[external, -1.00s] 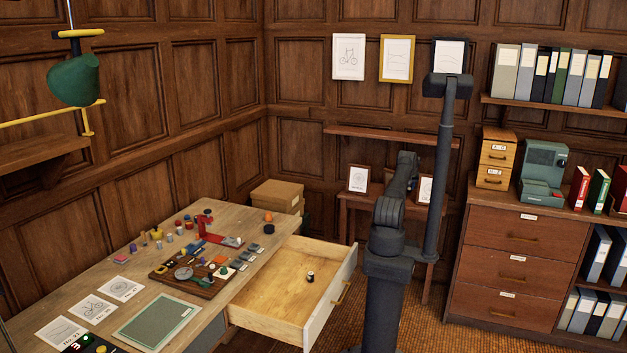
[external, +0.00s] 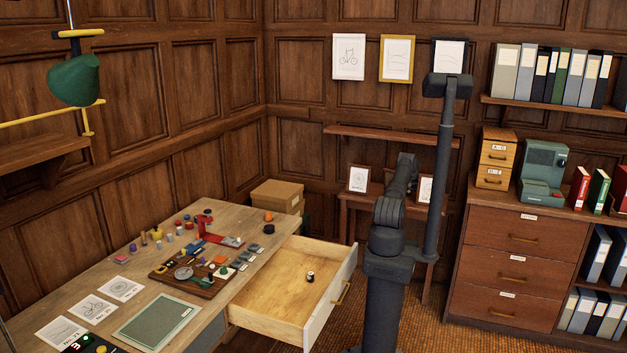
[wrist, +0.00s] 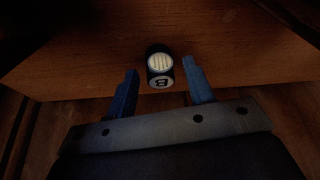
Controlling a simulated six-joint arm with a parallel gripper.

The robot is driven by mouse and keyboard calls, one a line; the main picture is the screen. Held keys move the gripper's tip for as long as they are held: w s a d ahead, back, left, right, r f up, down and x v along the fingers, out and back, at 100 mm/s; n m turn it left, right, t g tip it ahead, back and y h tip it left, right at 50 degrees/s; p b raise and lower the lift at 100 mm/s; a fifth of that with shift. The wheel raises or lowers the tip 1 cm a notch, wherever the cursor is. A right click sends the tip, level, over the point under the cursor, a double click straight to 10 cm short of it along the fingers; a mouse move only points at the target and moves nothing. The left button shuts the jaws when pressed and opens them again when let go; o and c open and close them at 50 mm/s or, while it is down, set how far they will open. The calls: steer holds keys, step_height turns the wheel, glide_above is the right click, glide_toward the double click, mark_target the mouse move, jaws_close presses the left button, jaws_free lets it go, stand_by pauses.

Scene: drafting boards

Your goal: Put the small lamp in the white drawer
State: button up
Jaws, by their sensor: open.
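The white drawer (external: 333,300) is pulled out from the desk, with a pale wooden inside. A small dark-and-light cylinder (external: 310,276) stands in it, too small to identify surely. In the wrist view, a small dark cylinder (wrist: 159,66) with a ribbed pale top and a marked label is on or against dark brown wood. I cannot tell whether either one is the small lamp. My gripper (wrist: 160,68) is open, its blue fingers on either side of the near part of that cylinder, with gaps at both sides. In the external view my gripper is hidden behind my arm.
The desk (external: 205,320) holds a wooden tray (external: 190,290) of small parts, several loose pieces, a green mat (external: 155,322) and drawings. A narrow side table (external: 350,200) with framed pictures stands at the back wall, under a shelf (external: 390,136). The drawer floor is mostly clear.

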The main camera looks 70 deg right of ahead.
steer(key=w+d+r+v, duration=0.1)
steer(key=d+v, duration=0.1)
steer(key=v, duration=0.8)
steer(key=shift+s, duration=0.25)
steer(key=shift+o, duration=0.5)
steer(key=shift+a+r, duration=0.1)
steer(key=shift+r, duration=0.6)
steer(key=shift+s+a+f+x, duration=0.15)
steer(key=shift+a+x, duration=0.2)
steer(key=shift+x, duration=1.55)
steer(key=shift+s+a+f+x, duration=0.15)
steer(key=shift+a+x, duration=0.25)
steer(key=shift+x, duration=1.5)
steer(key=shift+w+a+f+x, duration=0.1)
steer(key=shift+a+f+x, duration=0.2)
steer(key=shift+x, duration=1.6)
steer(key=shift+r, duration=0.15)
steer(key=shift+s, duration=0.1)
